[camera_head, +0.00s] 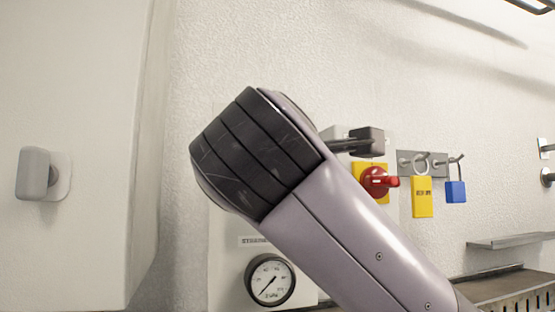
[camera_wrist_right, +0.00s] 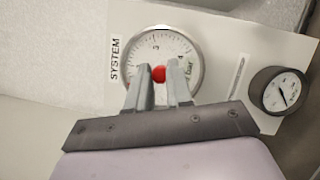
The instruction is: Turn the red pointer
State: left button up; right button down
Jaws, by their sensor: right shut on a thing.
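The red pointer (camera_wrist_right: 158,74) shows in the right wrist view as a small red piece at the middle of a round white dial (camera_wrist_right: 140,44). The dial is marked SYSTEM beside it. My right gripper (camera_wrist_right: 160,71) reaches over the dial and is shut on the red pointer, one grey finger on each side of it. The fingers hide part of the dial. In the head view my arm blocks the dial and the right gripper. My left gripper is in neither view.
A smaller black-rimmed gauge (camera_head: 269,281) sits low on the panel. Right of my arm are a red rotary switch (camera_head: 377,181), a yellow tag (camera_head: 422,197) and a blue padlock (camera_head: 455,191) on hooks. A grey knob (camera_head: 36,174) is at far left.

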jog(key=shift+m, duration=0.3)
dwell(0.4)
jog(key=c, duration=1)
grip_release()
jog(key=s, duration=0.2)
jog(key=s+b, duration=0.1)
jog(key=s, duration=0.1)
jog(key=s+b, duration=0.1)
jog(key=s, duration=0.2)
jog(key=shift+s+a+f, duration=0.1)
jog(key=shift+a+f, duration=0.1)
jog(key=shift+f, duration=0.15)
